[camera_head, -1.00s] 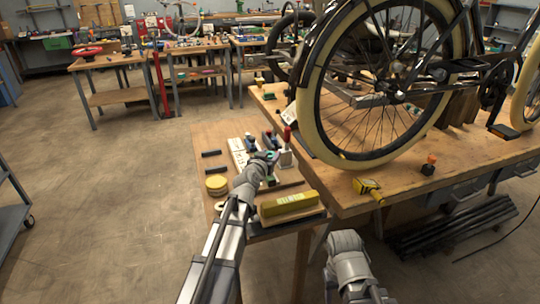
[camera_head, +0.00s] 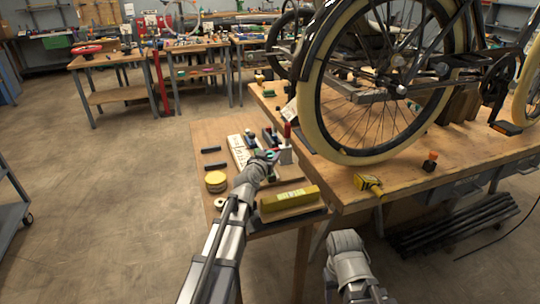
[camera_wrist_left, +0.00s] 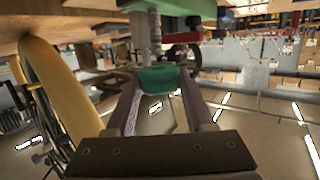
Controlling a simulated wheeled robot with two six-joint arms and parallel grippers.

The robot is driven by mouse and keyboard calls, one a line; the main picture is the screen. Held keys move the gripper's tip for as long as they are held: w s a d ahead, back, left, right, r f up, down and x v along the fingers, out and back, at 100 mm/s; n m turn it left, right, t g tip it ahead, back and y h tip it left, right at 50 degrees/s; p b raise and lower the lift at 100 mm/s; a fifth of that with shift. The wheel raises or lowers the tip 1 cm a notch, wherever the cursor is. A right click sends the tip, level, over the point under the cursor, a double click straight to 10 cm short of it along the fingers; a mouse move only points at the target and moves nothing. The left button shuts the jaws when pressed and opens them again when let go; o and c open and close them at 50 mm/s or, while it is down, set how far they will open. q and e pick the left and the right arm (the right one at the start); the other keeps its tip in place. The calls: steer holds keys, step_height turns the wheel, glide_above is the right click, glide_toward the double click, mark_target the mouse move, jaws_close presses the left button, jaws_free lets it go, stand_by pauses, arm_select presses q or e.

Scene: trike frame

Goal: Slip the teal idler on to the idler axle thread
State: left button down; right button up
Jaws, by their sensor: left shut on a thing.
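The teal idler (camera_wrist_left: 160,78) is a short teal ring between the two fingers of my left gripper (camera_wrist_left: 158,88) in the left wrist view. The gripper is shut on it. A grey metal axle thread (camera_wrist_left: 147,35) shows just past the idler, near the green part (camera_wrist_left: 180,8). Whether the idler touches or surrounds the thread cannot be told. In the head view my left gripper (camera_head: 270,156) is over the small side table, with a bit of teal at its tip; the arm hides much of it. Only a link of my right arm shows, at the bottom.
A red-handled clamp (camera_head: 287,140) stands close to the left gripper. The bicycle wheel (camera_head: 322,130) rises at the right on the bench.

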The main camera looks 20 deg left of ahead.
arm_select(q)
steer(key=shift+f+b, duration=2.1)
steer(key=shift+b, duration=0.05)
stand_by(0.4)
